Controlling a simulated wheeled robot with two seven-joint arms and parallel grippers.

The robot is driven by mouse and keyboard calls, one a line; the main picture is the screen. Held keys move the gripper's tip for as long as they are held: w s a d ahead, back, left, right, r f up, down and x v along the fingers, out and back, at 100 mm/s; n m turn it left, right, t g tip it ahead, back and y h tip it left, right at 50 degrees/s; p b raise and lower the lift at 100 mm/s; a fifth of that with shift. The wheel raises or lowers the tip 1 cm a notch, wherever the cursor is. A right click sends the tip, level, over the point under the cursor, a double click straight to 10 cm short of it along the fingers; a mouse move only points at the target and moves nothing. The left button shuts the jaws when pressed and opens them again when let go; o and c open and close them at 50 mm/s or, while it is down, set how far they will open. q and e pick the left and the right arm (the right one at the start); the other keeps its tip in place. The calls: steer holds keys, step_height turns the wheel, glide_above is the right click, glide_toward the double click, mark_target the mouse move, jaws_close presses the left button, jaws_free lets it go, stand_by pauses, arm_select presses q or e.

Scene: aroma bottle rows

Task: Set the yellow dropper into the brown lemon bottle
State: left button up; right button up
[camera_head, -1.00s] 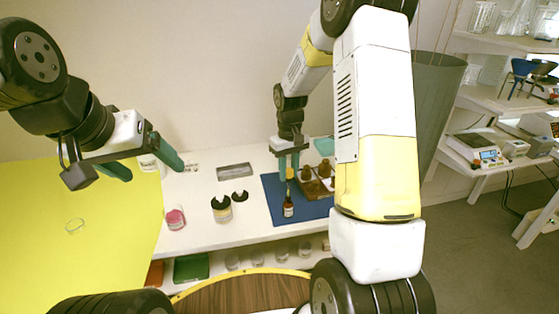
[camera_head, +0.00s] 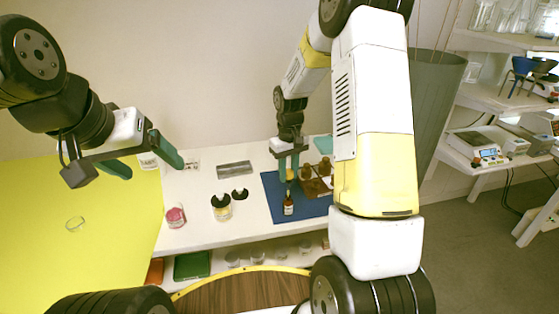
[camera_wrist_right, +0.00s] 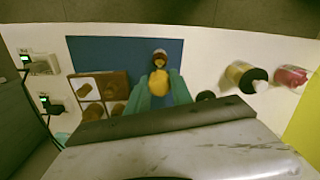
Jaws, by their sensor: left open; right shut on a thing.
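My right gripper (camera_head: 288,168) is shut on the yellow dropper (camera_wrist_right: 158,83). Its yellow bulb shows between the fingers in the right wrist view. The brown lemon bottle (camera_head: 288,207) stands upright on the blue mat (camera_head: 312,211), just below the dropper in the head view. The bottle's top (camera_wrist_right: 160,56) shows just past the bulb in the wrist view. I cannot tell whether the dropper's tip is inside the neck. My left gripper (camera_head: 146,168) is open and empty, above the table's left part, away from the bottle.
A wooden rack (camera_head: 314,187) with brown bottles stands on the mat right of the bottle. A yellow-labelled jar (camera_head: 221,208), a black cap (camera_head: 240,195) and a pink jar (camera_head: 175,216) stand left of the mat. A grey plate (camera_head: 235,170) lies behind them.

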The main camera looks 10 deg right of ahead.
mark_target(288, 194)
steer(key=shift+f, duration=1.8)
steer(key=shift+f, duration=0.15)
steer(key=shift+f, duration=1.3)
steer(key=o, duration=0.8)
steer(key=shift+c, duration=0.2)
steer(key=shift+r, duration=3.55)
